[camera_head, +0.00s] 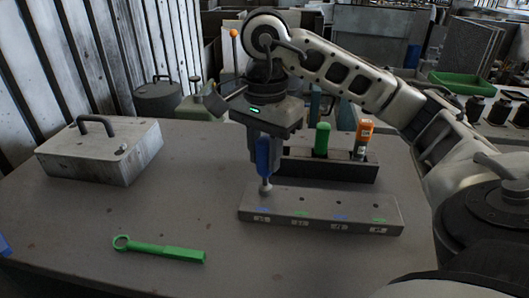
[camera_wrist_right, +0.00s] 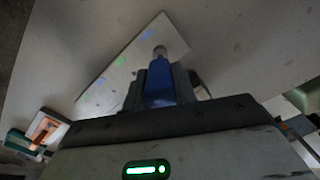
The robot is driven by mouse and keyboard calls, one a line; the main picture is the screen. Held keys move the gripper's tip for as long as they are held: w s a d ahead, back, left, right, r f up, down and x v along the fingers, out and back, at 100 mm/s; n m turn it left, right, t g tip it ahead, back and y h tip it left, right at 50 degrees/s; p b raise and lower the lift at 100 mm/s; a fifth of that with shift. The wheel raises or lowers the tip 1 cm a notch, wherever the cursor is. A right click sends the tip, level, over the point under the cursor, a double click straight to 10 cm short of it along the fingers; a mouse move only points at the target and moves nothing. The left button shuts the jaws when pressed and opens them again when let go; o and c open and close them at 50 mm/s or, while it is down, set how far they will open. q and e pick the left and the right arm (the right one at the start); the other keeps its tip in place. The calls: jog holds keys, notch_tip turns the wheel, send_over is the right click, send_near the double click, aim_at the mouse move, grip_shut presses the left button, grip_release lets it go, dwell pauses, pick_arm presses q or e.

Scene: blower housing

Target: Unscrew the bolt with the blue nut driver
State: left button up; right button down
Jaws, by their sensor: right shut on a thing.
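My right gripper (camera_head: 264,150) points down and is shut on the blue nut driver (camera_head: 264,160). The driver is upright, its pale socket end (camera_head: 266,188) at the left end of a long grey block (camera_head: 320,217). I cannot tell whether the socket touches the block or hangs just above it. In the right wrist view the blue driver (camera_wrist_right: 160,85) sits between the fingers, its socket (camera_wrist_right: 160,51) over the pale block (camera_wrist_right: 117,70). A small pale bolt-like piece (camera_head: 123,147) shows on the grey box (camera_head: 95,152) at the left. My left gripper is not in view.
A green ring-ended wrench (camera_head: 160,250) lies at the table's front. A dark holder (camera_head: 330,168) behind the block carries a green-handled tool (camera_head: 322,139) and an orange one (camera_head: 363,138). The table between the box and the block is clear.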

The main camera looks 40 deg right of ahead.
jog(key=shift+n, duration=0.5)
jog(key=c, duration=1.8)
grip_release()
jog(key=shift+c, duration=0.2)
grip_shut()
jog(key=shift+r+p, duration=3.95)
jog(key=shift+r, duration=0.15)
jog(key=shift+f, duration=0.1)
